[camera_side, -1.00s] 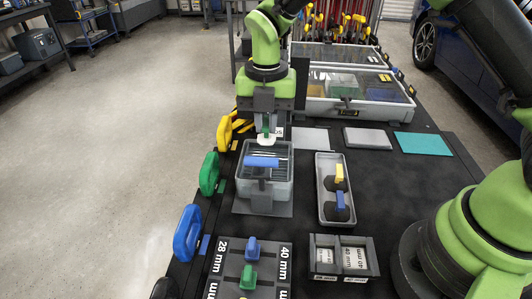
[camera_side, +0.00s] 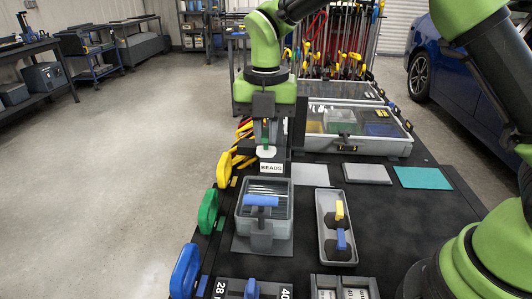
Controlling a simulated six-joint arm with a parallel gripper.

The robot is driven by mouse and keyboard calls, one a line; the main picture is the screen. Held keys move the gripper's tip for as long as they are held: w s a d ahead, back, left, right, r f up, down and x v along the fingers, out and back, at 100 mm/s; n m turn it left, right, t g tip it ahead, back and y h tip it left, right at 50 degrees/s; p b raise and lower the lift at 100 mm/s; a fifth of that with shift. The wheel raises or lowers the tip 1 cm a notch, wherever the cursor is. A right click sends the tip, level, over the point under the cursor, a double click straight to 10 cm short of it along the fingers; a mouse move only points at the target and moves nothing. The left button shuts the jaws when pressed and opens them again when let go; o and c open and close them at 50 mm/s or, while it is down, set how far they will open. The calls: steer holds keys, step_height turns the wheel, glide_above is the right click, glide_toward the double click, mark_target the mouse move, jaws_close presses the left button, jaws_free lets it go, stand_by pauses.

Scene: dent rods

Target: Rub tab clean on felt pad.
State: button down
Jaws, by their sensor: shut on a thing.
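My gripper (camera_side: 266,138) points down behind the grey tray, its dark fingers shut on a small green-handled piece with a pale rounded end (camera_side: 265,150), which I take for the tab. The pale end hangs just above a white label reading BEADS (camera_side: 271,168), clear of the tray's rim. Three flat pieces lie to the right: a light grey sheet (camera_side: 310,175), a thicker grey pad (camera_side: 367,173) and a teal mat (camera_side: 422,178). I cannot tell which is the felt pad.
The grey tray (camera_side: 245,222) holds slatted dark pieces and a blue-handled tool (camera_side: 261,200). A narrow tray (camera_side: 325,205) holds yellow- and blue-handled pieces. Coloured handles (camera_side: 209,210) line the left edge. A clear-lidded case (camera_side: 400,145) stands behind. Bare black table lies at right.

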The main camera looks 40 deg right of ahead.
steer(key=s+d+m, duration=0.3)
steer(key=d, duration=0.8)
steer(key=s+d+m, duration=0.3)
steer(key=d, duration=0.7)
steer(key=s+d+m, duration=0.3)
steer(key=d, duration=0.8)
steer(key=shift+s+a+f, duration=0.1)
steer(key=shift+a+f, duration=0.05)
steer(key=shift+f, duration=7.25)
steer(key=shift+f, duration=0.5)
steer(key=shift+w+a, duration=1.6)
steer(key=shift+a, duration=0.05)
steer(key=shift+s+d, duration=1.6)
steer(key=shift+d, duration=0.05)
steer(key=shift+w+a, duration=1.15)
steer(key=shift+a, duration=0.05)
